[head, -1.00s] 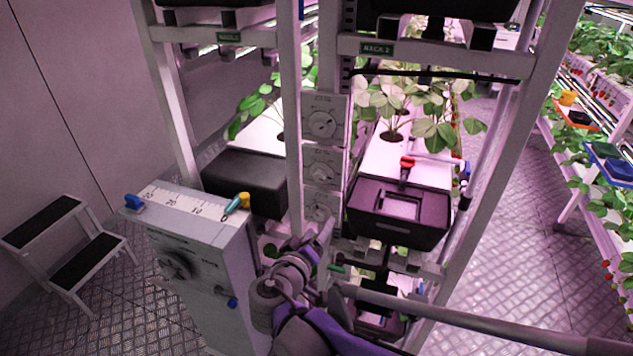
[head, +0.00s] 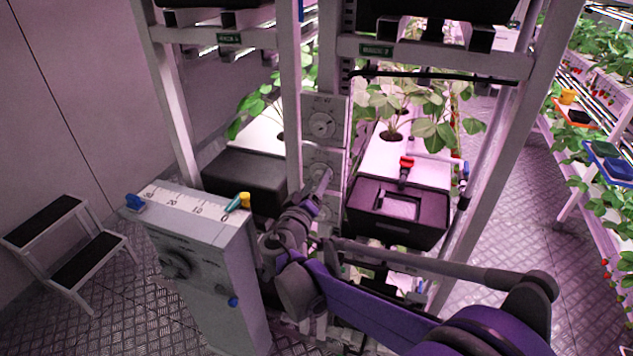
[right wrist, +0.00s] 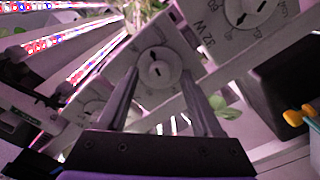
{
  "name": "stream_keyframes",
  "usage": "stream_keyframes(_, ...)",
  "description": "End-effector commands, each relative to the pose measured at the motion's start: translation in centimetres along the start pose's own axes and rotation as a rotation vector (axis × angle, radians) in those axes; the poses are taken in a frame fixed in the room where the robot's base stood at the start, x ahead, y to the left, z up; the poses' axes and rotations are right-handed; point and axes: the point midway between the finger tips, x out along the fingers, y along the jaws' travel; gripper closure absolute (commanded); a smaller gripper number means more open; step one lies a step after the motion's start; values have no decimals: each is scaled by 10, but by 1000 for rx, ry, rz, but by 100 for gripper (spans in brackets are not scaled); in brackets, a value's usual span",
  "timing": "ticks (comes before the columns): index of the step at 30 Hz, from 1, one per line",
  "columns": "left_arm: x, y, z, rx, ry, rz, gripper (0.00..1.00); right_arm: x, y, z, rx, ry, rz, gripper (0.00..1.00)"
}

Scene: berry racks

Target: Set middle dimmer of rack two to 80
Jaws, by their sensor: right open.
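Rack two, marked by a green sign (head: 376,50), has a column of dimmers on its post. The top dimmer (head: 322,122) shows its round dial. Other dials show at upper right (right wrist: 240,12) and at left. My left gripper is not in view.
A grey cabinet (head: 200,250) with a scale, a teal-and-yellow piece and blue knobs stands left of my arm. A black planter box (head: 398,210) is right of the dimmers. A step stool (head: 65,240) stands at left. The aisle floor (head: 500,200) at right is clear.

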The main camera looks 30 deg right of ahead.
Motion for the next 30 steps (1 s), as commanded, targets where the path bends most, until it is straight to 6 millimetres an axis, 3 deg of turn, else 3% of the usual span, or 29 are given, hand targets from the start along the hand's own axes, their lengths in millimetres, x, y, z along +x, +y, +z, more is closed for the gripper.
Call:
stream_keyframes(10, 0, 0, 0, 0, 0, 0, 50, 4, 0, 0, 0, -1, 0, 35)
stream_keyframes(21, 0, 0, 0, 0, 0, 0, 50, 4, 0, 0, 0, -1, 0, 100)
stream_keyframes(30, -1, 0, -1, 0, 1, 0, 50, 4, 0, 0, -75, -3, -2, 100)
